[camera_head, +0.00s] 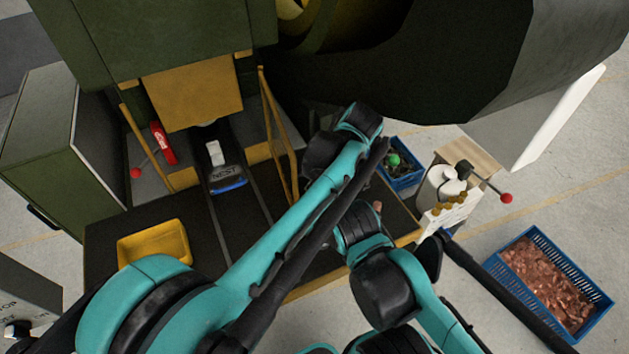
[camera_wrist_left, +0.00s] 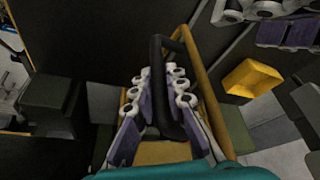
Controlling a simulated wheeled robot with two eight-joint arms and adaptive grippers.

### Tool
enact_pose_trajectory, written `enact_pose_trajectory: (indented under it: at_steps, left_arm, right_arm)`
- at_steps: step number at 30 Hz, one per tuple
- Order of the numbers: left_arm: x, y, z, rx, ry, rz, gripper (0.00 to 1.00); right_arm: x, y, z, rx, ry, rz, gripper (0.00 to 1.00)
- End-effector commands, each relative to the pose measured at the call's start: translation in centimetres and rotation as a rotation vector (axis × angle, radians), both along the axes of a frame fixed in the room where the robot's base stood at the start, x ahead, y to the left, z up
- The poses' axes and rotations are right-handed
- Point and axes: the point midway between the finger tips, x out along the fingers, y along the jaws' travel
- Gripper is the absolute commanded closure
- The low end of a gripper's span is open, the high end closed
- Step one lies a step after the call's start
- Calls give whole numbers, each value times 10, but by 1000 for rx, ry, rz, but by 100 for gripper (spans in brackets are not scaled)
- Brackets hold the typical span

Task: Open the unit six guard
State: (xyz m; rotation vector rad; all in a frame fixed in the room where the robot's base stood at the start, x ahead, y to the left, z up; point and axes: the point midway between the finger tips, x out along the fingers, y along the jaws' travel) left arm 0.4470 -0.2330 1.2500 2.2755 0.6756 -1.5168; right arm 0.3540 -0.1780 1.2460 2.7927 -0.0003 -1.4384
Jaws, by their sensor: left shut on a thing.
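A yellow guard frame (camera_head: 272,125) of thin bars stands at the side of the press-like machine, near the middle of the head view. No unit number is readable on it. In the left wrist view, yellow bars (camera_wrist_left: 205,85) rise around a black handle (camera_wrist_left: 160,62). My left gripper (camera_wrist_left: 162,78) has its purple and white fingers on both sides of this handle and is shut on it. In the head view my left arm hides that gripper. My right gripper (camera_wrist_left: 270,25) shows partly at the top right of the wrist view; its opening is unclear.
A yellow tray (camera_head: 120,245) lies on the dark bench. A block marked NEST (camera_head: 228,178) sits between the rails. Red-knobbed levers stand left (camera_head: 136,172) and right (camera_head: 506,198). A large dark drum (camera_head: 420,65) overhangs the back. A blue crate (camera_head: 492,263) of copper scrap is on the floor.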

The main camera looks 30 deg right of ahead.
Motion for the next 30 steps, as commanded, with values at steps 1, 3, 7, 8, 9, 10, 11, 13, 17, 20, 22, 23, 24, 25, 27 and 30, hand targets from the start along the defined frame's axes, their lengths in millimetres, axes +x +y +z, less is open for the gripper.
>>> enact_pose_trajectory:
  at_steps: [1,3,7,8,9,10,11,13,17,20,22,23,24,25,27,30]
  left_arm:
    - [-4,-1,-2,-2,8,-2,80]
    - [-3,-1,-2,-1,7,-2,66]
    - [-2,-1,-2,-1,5,-2,66]
    - [-2,-1,-2,-1,5,-1,66]
    - [-2,-1,-1,-1,4,-1,66]
    - [-2,-1,-1,-1,4,-1,66]
    - [-2,-1,-1,-1,4,-1,66]
    - [-2,-1,1,0,3,-1,66]
    - [-7,-4,15,-1,3,-3,66]
    - [-14,-9,34,-1,3,-3,66]
    - [-20,-12,48,0,3,-4,66]
    - [-22,-14,55,0,4,-5,66]
    - [-25,-16,63,0,4,-5,66]
    - [-27,-17,69,0,3,-4,66]
    - [-32,-20,81,-1,3,-3,66]
    - [-37,-23,96,-1,4,-4,66]
  right_arm:
    - [0,0,0,0,0,0,60]
    - [0,0,0,0,0,0,60]
    - [0,0,0,0,0,0,60]
    - [0,0,0,0,0,0,60]
    - [0,0,0,0,0,0,60]
    - [0,0,0,0,0,0,60]
    - [0,0,0,0,0,0,60]
    - [0,0,0,0,0,0,60]
    - [0,0,0,0,0,0,60]
    - [0,0,0,0,0,0,60]
    - [0,0,0,0,0,0,60]
    - [0,0,0,0,0,0,60]
    - [0,0,0,0,0,0,60]
    - [0,0,0,0,0,0,60]
    - [0,0,0,0,0,0,60]
    - [0,0,0,0,0,0,60]
